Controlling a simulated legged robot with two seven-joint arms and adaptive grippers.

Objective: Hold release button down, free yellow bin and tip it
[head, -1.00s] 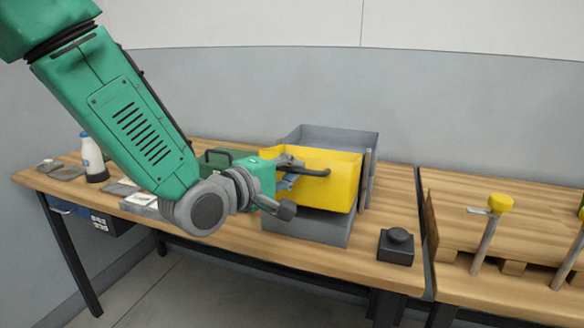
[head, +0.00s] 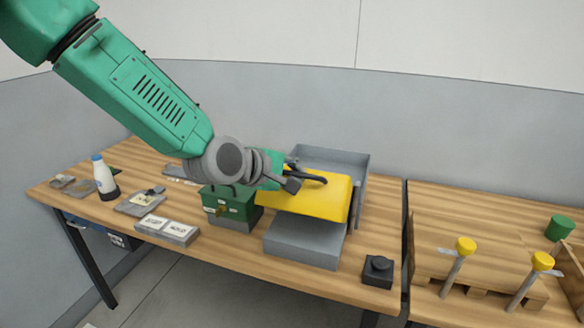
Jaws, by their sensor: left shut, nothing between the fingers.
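The yellow bin (head: 303,203) sits in a grey open frame or tray (head: 305,246) at the middle of the table. Its broad yellow side slopes, so it looks tilted. My left gripper (head: 309,182) is shut and empty, its dark fingers lying over the bin's upper yellow side; I cannot tell whether they touch. The gripper and wrist hide part of the bin's left end. A black box with a round black button (head: 378,264), apparently the release button, stands right of the tray with nothing on it. My right gripper is not in view.
A green box (head: 229,203) stands just left of the tray, under my left wrist. A card holder (head: 168,229), a small tray (head: 140,203) and a white bottle (head: 104,178) are farther left. A second table with yellow-topped posts (head: 465,246) is at right.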

